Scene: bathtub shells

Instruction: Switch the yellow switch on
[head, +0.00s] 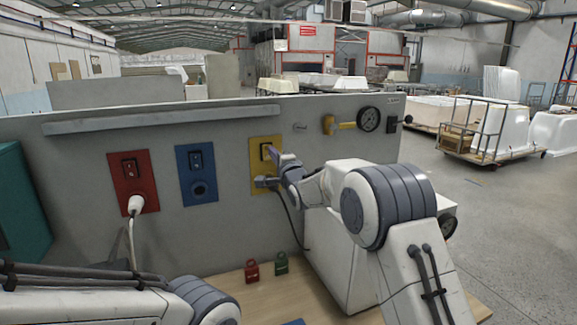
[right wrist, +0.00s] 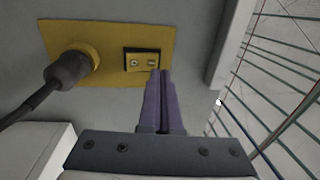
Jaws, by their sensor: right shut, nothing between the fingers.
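The yellow switch plate (head: 254,152) is on the grey upright panel, right of the blue one. The right wrist view shows the yellow plate (right wrist: 105,38), the rocker (right wrist: 141,60) with two small marks, and the plug (right wrist: 70,70). My right gripper (head: 273,154) is shut and empty, its purple fingertips (right wrist: 160,73) right at the rocker's edge. I cannot tell whether they touch it or which way it is tipped. My left gripper is out of view.
A red plate (head: 142,165) with a white plug and a blue plate (head: 185,165) with an empty socket are to the left. A red padlock (head: 251,272) and a green padlock (head: 281,264) stand on the wooden bench. A gauge (head: 369,119) and yellow valve (head: 343,126) are at upper right.

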